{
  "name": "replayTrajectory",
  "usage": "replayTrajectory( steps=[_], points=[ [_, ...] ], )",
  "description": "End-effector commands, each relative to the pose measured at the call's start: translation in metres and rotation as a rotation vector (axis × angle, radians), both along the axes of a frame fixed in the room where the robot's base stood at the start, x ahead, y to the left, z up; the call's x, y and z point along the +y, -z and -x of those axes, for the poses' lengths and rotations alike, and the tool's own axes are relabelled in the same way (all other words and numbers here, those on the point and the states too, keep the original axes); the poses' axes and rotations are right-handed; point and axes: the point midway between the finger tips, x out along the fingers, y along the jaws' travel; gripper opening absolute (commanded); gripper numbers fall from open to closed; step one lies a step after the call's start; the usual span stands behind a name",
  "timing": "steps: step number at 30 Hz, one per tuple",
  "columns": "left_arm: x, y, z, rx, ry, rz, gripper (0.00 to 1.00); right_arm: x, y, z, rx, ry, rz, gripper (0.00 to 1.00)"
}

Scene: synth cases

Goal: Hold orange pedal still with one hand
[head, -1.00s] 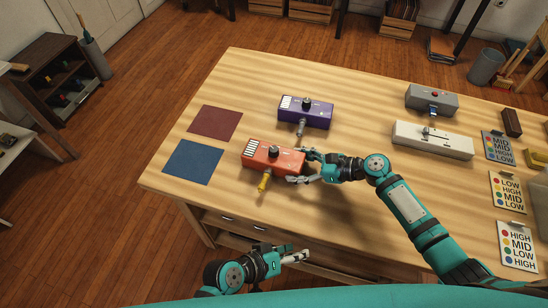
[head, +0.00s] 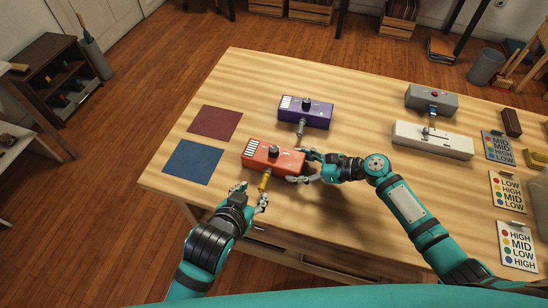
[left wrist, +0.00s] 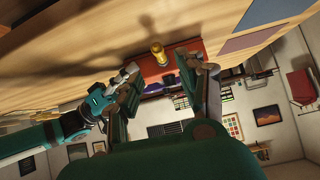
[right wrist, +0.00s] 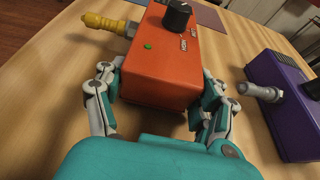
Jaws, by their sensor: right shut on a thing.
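The orange pedal (head: 272,158) lies on the table with a black knob on top and a yellow plug (head: 264,181) in its near side. My right gripper (head: 307,166) is shut on the pedal's right end; in the right wrist view its fingers lie along both sides of the orange pedal (right wrist: 162,62). My left gripper (head: 251,199) is open and empty, just short of the yellow plug at the table's front edge. In the left wrist view the yellow plug (left wrist: 158,54) shows beyond and between the open fingers (left wrist: 160,82).
A purple pedal (head: 306,112) with a grey plug stands behind the orange one. Blue (head: 194,161) and dark red (head: 215,122) mats lie left. A white pedal (head: 433,140), a grey pedal (head: 431,102) and several cards lie right. The table's middle is bare.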

Motion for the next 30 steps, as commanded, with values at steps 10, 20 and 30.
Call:
replayTrajectory(
  steps=[10, 20, 30],
  points=[
    [-0.015, 0.03, -0.033, 0.003, 0.001, 0.001, 0.39, 0.0, 0.0, 0.0, 0.0, 0.0, 0.001, 0.25],
    [-0.026, 0.051, -0.056, 0.003, 0.0, 0.002, 0.39, 0.0, 0.0, 0.0, 0.0, 0.0, 0.0, 0.25],
    [-0.027, 0.054, -0.06, 0.002, 0.0, 0.002, 0.39, 0.0, 0.0, 0.0, 0.0, 0.0, 0.0, 0.25]
  ],
)
